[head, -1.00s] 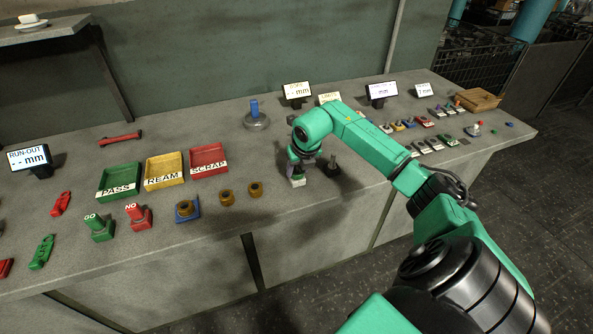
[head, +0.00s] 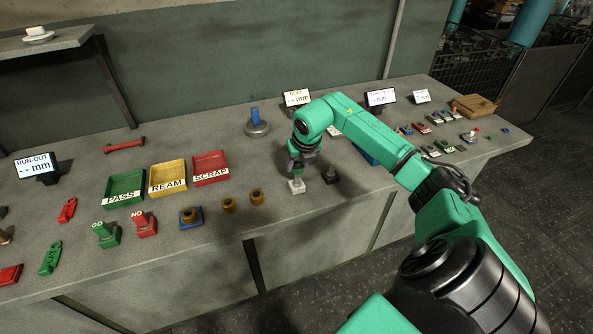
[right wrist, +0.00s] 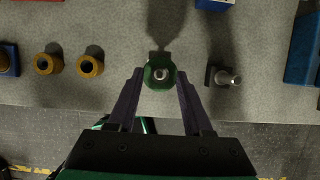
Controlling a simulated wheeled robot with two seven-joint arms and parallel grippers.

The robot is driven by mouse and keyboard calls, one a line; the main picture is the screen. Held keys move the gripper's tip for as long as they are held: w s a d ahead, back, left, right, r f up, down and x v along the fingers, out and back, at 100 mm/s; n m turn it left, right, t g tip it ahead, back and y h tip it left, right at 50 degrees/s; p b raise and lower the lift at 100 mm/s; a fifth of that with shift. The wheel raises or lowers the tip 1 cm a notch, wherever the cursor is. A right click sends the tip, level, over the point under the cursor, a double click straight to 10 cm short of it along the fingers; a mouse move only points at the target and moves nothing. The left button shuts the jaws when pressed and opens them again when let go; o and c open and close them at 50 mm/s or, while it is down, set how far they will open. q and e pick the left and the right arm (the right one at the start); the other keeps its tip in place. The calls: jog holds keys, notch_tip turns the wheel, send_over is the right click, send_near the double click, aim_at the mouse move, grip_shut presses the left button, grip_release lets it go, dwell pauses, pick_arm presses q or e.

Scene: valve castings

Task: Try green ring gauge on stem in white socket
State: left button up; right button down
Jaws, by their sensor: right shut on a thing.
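My right gripper (head: 298,168) is shut on the green ring gauge (right wrist: 151,83), which sits between its fingertips in the right wrist view. A grey stem end (right wrist: 161,74) shows through the ring's hole, so the ring is lined up over or around the stem's top; I cannot tell which. In the head view the stem stands upright in the white socket (head: 297,187), just below the fingers. The ring is hard to make out there. The ring hides the white socket in the wrist view. My left gripper is not in view.
A dark socket with a stem (head: 330,176) stands close to the right; it also shows in the wrist view (right wrist: 224,77). Brown rings (head: 228,205) lie left, beyond them red NO (head: 145,226) and green GO (head: 106,236) gauges. PASS (head: 125,186), REAM and SCRAP trays stand behind.

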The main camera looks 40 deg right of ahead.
jog(key=shift+r+p, duration=0.75)
jog(key=shift+r, duration=0.6)
